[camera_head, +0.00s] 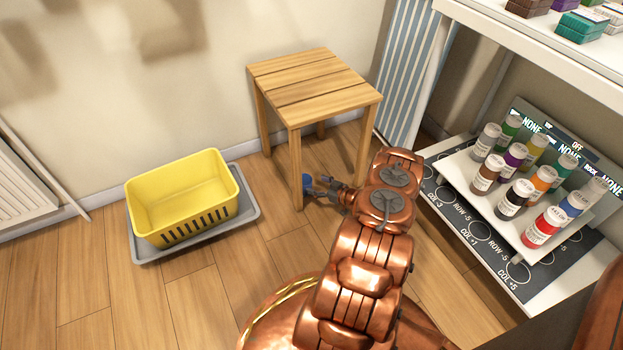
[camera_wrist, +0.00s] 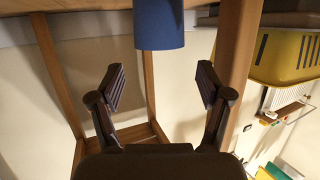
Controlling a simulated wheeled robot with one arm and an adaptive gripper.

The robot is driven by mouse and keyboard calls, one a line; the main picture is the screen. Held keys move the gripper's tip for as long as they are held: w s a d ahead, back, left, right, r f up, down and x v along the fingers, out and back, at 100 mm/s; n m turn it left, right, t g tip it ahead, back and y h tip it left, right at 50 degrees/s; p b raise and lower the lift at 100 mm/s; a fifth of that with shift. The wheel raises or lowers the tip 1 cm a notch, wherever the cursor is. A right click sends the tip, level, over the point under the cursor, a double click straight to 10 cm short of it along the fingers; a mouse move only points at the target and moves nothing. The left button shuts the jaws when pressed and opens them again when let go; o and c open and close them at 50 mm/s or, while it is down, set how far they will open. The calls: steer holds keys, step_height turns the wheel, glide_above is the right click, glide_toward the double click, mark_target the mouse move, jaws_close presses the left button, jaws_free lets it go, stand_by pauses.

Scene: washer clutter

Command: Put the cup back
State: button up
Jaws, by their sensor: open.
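A blue cup (camera_head: 306,182) is low down by the front leg of the wooden stool, mostly hidden by the gripper in the head view. In the wrist view the blue cup (camera_wrist: 158,25) is at the top middle, cut off by the frame edge. My gripper (camera_head: 318,187) reaches low toward the stool. In the wrist view my gripper (camera_wrist: 158,85) is open and empty, its two fingers apart, with the cup beyond and between their tips.
The wooden stool (camera_head: 315,85) has a bare top and legs close around the gripper. A yellow basket (camera_head: 185,200) sits empty on a grey tray (camera_head: 250,212) at left. A white shelf (camera_head: 545,290) with several labelled bottles is at right. Floor at front left is clear.

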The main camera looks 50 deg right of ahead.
steer(key=shift+p+v, duration=0.5)
steer(key=shift+v, duration=1.75)
steer(key=shift+w, duration=0.15)
